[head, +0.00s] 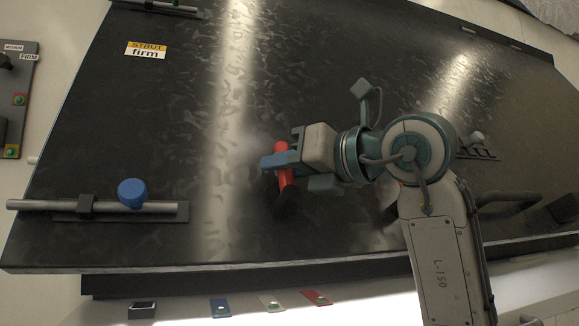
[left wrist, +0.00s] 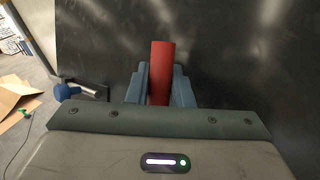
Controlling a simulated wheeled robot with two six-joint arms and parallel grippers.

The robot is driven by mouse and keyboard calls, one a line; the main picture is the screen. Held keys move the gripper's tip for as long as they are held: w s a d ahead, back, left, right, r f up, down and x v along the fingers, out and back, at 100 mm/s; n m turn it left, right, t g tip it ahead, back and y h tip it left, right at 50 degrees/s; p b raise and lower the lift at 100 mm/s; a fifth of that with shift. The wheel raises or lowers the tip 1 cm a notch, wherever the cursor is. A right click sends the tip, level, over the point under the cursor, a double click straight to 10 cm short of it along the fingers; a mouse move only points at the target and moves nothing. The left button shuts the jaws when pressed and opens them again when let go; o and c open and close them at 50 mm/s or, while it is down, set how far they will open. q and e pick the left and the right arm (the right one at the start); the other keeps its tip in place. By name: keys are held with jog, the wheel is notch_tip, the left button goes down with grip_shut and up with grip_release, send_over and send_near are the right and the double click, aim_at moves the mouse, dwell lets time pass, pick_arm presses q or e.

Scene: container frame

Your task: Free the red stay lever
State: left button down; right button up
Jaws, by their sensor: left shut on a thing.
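The red stay lever (head: 286,178) stands out from the dark panel (head: 150,110), with a round black base (head: 288,202) at its lower end. My left gripper (head: 280,162) has its blue fingers closed around the lever. In the left wrist view the red lever (left wrist: 161,68) sits between the two blue fingers (left wrist: 160,88), with its end pointing up past them. The part of the lever between the fingers is partly hidden. My right gripper is in neither view.
A metal bolt (head: 120,205) with a blue knob (head: 132,192) lies across the panel's lower left. A "STRUT firm" label (head: 146,50) is at upper left. A dark handle (head: 508,203) is at right. Coloured tags (head: 268,303) line the ledge below. The panel's upper middle is clear.

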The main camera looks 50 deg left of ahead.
pick_arm(q)
jog(key=c, duration=1.6)
grip_release()
jog(key=shift+s, duration=0.1)
jog(key=shift+o, duration=0.2)
